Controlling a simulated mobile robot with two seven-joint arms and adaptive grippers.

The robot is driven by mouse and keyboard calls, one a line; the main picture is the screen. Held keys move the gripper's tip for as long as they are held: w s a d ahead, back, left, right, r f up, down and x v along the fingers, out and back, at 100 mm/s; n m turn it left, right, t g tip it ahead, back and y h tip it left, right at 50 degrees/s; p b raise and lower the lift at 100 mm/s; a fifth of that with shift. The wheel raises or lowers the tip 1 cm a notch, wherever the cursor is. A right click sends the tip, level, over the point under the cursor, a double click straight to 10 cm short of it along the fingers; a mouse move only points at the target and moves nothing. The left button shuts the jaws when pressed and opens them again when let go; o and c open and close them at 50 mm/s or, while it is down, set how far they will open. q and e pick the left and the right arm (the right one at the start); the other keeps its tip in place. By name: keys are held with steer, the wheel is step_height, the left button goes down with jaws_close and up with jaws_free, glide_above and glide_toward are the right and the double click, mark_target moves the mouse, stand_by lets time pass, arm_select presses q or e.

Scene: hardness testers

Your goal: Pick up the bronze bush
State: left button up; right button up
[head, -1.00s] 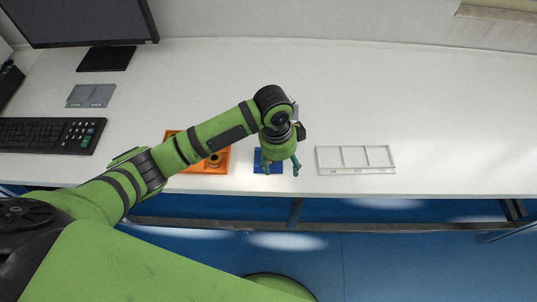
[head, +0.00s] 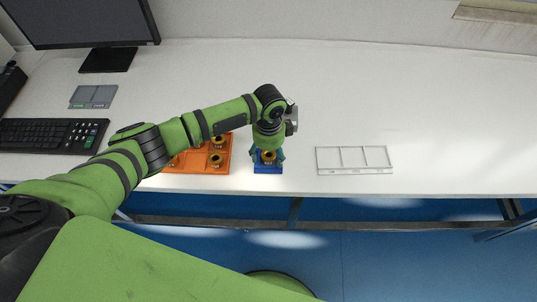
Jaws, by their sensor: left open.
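A round bronze bush (head: 268,157) with a dark centre sits on the small blue block (head: 268,169) near the table's front edge. My left gripper (head: 267,155) points down over the block. It is open, with one finger on each side of the bush. I cannot tell whether the fingers touch it. Similar bronze pieces (head: 216,159) sit in the orange tray (head: 190,169) to the left, partly hidden by my left arm. My right gripper is out of view.
A white tray with three compartments (head: 354,172) lies to the right. A keyboard (head: 45,135), a monitor (head: 80,20) and a grey flat panel (head: 93,96) are at the left. The white table (head: 430,110) is clear behind the white tray and at the right.

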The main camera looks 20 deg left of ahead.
arm_select(q)
jaws_close()
steer(key=shift+r, duration=0.15)
